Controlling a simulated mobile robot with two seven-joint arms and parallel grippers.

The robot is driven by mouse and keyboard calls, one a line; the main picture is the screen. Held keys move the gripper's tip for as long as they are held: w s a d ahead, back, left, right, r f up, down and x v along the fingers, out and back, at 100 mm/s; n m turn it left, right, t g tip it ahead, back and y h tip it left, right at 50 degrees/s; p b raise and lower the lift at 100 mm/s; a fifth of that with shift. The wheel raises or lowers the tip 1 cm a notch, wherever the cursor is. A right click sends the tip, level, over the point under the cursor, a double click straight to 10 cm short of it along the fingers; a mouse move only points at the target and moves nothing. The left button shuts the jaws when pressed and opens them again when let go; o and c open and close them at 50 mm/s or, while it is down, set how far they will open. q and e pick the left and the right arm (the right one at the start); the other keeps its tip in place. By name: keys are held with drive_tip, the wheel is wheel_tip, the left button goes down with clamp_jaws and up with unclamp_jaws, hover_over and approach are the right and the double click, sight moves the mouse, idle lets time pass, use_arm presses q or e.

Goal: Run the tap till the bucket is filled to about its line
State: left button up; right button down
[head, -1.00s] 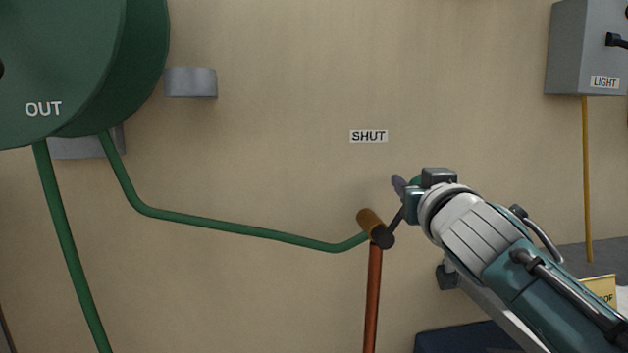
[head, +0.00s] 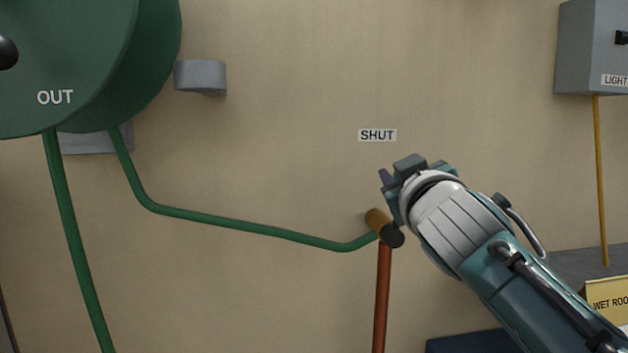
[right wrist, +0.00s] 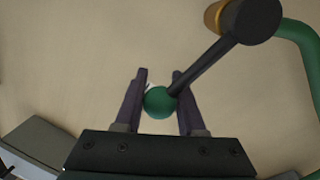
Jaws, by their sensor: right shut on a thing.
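The tap has a brass body (head: 377,218) with a black hub (head: 391,236), set on top of a copper pipe. In the right wrist view, a black lever (right wrist: 205,65) runs from the hub to a green ball knob (right wrist: 159,102). My right gripper (right wrist: 160,78) is shut on this knob, with a finger on either side. In the head view, my right gripper (head: 387,182) is just above the hub and hides the lever and knob. A "SHUT" label (head: 377,135) is on the wall above it. The bucket, its line and my left gripper are out of view.
A green hose (head: 240,227) runs from a large green drum (head: 110,60) marked "OUT" to the tap. A grey "LIGHT" box (head: 585,50) is at upper right, above a yellow sign (head: 608,293). The wall between drum and tap is mostly bare.

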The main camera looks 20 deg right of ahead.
drive_tip(key=shift+w+a+n+b, duration=0.15)
drive_tip(key=shift+a+n+b, duration=0.15)
drive_tip(key=shift+a+n, duration=0.35)
drive_tip(key=shift+r, duration=0.1)
drive_tip(key=c, duration=0.5)
unclamp_jaws()
drive_tip(key=v, duration=0.9)
drive_tip(key=shift+s, duration=0.45)
